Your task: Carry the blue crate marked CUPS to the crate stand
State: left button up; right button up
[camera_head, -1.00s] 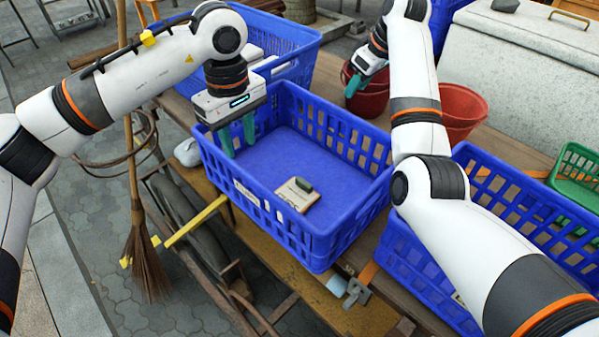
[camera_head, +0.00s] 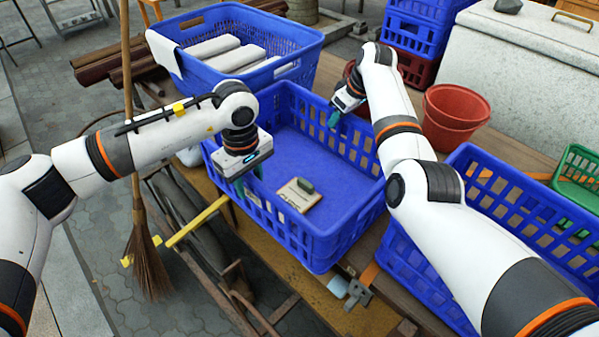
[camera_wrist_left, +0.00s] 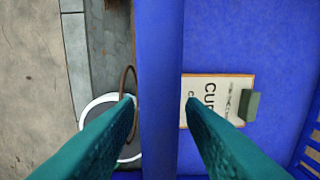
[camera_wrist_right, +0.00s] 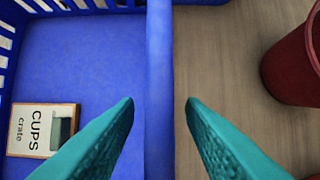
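The blue crate (camera_head: 345,215) sits in the middle of the head view, holding a card (camera_head: 299,195) with a dark green piece on it; the card reads CUPS in the left wrist view (camera_wrist_left: 205,100) and right wrist view (camera_wrist_right: 35,128). My left gripper (camera_head: 241,190) is open at the crate's near left wall, its fingers on either side of the rim (camera_wrist_left: 160,90). My right gripper (camera_head: 333,119) is open at the far right wall, its fingers on either side of that rim (camera_wrist_right: 159,90). Neither grips it. I cannot tell which thing is the crate stand.
Another blue crate (camera_head: 300,50) with white rolls stands behind, and a blue crate (camera_head: 400,250) stands at right. A red bucket (camera_head: 455,115) is near the right arm. A green crate (camera_head: 578,170) is at the right edge. A broom (camera_head: 142,250) leans at left.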

pick_arm(q)
grip_shut()
pick_arm(e)
grip_shut()
dwell(1.1)
pick_arm(q)
jog(key=shift+w+r, duration=0.1)
jog(key=shift+r, duration=0.1)
pick_arm(e)
jog(key=shift+w+r, duration=0.15)
jog(key=shift+r, duration=0.05)
